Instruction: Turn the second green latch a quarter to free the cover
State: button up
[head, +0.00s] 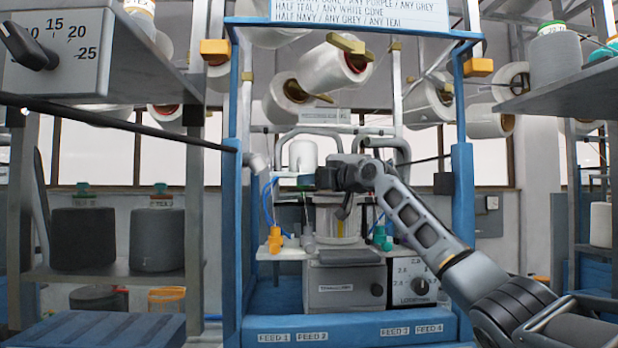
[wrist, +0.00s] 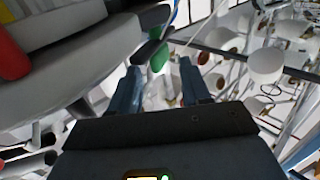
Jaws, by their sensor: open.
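The knitting machine (head: 345,285) stands in the blue frame in the middle of the head view. My gripper (head: 318,179) is high over it, pointing left, with its fingers hard to make out there. A small green piece (head: 305,181) shows just left of it, perhaps a latch. In the wrist view my gripper (wrist: 160,70) is open, with two dark blue fingers apart. A green latch-like piece (wrist: 159,58) on a dark grey arm lies between and beyond the fingertips; contact cannot be told. Whether it is the second latch, and how far it is turned, I cannot tell.
A large grey round body (wrist: 65,60) fills the wrist view's upper left, with a red piece (wrist: 11,52) on it. Blue posts (head: 462,230) flank the machine. White cones (head: 335,68) hang above. Shelves with dark cones (head: 157,240) stand left.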

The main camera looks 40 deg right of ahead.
jog(key=shift+w, duration=0.75)
jog(key=shift+c, duration=0.2)
